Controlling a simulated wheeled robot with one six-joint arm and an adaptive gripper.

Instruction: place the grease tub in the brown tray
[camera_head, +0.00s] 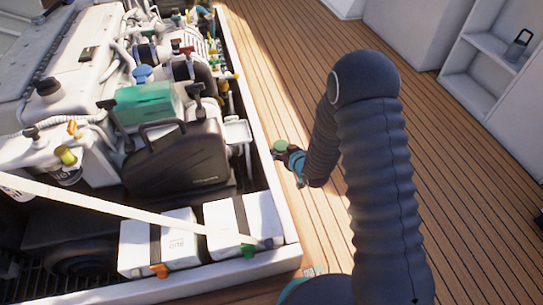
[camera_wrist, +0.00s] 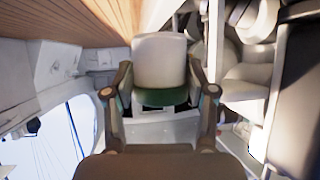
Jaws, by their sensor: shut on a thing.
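My gripper (camera_head: 290,157) is held out over the hatch's right edge and the wooden floor. It is shut on the grease tub, whose green end (camera_head: 280,146) shows in the head view. In the wrist view the tub (camera_wrist: 160,60) is a pale cylinder with a dark green band, between the two fingers of my gripper (camera_wrist: 160,94). The tub's underside and surroundings are partly hidden by the gripper. I cannot make out a brown tray in either view.
The open hatch (camera_head: 262,150) holds an engine (camera_head: 75,75), a black case (camera_head: 178,165), a green box (camera_head: 146,104) and two white batteries (camera_head: 160,240). A pale strap (camera_head: 110,207) crosses the front. Wooden floor (camera_head: 290,45) is clear beyond. A shelf unit (camera_head: 490,75) stands at right.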

